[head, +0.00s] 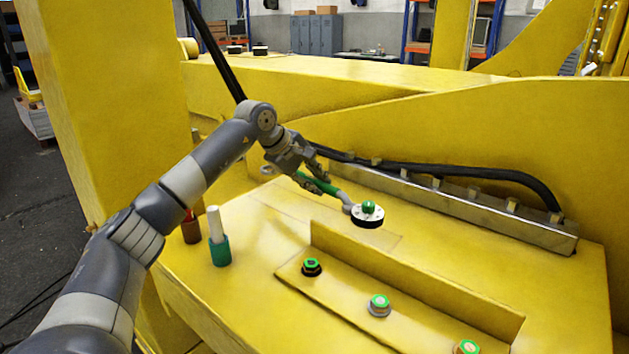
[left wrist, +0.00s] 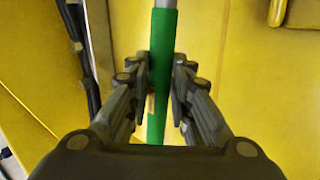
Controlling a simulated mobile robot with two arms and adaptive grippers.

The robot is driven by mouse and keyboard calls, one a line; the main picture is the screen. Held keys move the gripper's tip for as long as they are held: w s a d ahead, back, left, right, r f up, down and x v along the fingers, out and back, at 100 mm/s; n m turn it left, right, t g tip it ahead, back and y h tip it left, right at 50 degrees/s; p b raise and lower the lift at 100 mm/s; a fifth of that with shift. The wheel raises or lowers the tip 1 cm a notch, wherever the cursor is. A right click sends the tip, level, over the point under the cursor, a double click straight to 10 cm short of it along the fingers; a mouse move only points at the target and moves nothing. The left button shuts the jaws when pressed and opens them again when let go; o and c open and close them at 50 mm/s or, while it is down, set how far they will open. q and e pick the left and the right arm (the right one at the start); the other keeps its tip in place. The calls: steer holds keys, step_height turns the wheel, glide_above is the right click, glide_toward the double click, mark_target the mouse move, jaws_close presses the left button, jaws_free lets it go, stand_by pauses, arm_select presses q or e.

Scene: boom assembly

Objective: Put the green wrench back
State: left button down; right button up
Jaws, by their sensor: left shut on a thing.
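The green wrench (head: 320,184) is in my left gripper (head: 307,173), which is shut on its green handle. The handle (left wrist: 162,60) also runs between the fingers of the left gripper (left wrist: 161,85) in the left wrist view. The grey head end of the wrench reaches a white and black round piece (head: 367,221) with a green nut (head: 369,207) on top. I cannot tell whether the jaw is around that nut or only beside it. A green cup holder (head: 219,251) with a white upright piece in it stands left on the yellow surface. My right gripper is not in view.
A dark red holder (head: 191,231) stands beside the green one. A raised yellow rib (head: 415,282) crosses the front right, with several green-topped bolts (head: 379,304) before it. A black hose (head: 440,170) and metal rail (head: 450,208) run behind. The surface between holders and rib is clear.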

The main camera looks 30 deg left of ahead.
arm_select(q)
steer(key=f+b, duration=0.2)
steer(key=f, duration=0.1)
steer(key=f+b, duration=0.1)
steer(key=f, duration=0.1)
steer(key=shift+w+a+b, duration=0.1)
steer(key=shift+w+b, duration=0.15)
steer(key=shift+b, duration=0.15)
steer(key=shift+f, duration=0.3)
steer(key=shift+f+b, duration=0.3)
steer(key=shift+b, duration=0.2)
steer(key=shift+s, duration=0.1)
steer(key=shift+f+b, duration=0.35)
steer(key=shift+f, duration=0.15)
steer(key=c, duration=1.4)
jaws_free()
steer(key=shift+o, duration=0.2)
steer(key=shift+s+f, duration=0.15)
steer(key=shift+f, duration=0.05)
steer(key=shift+s+r, duration=0.15)
steer(key=shift+r, duration=0.15)
steer(key=v, duration=1.1)
steer(key=shift+s+r, duration=0.2)
steer(key=shift+r, duration=0.05)
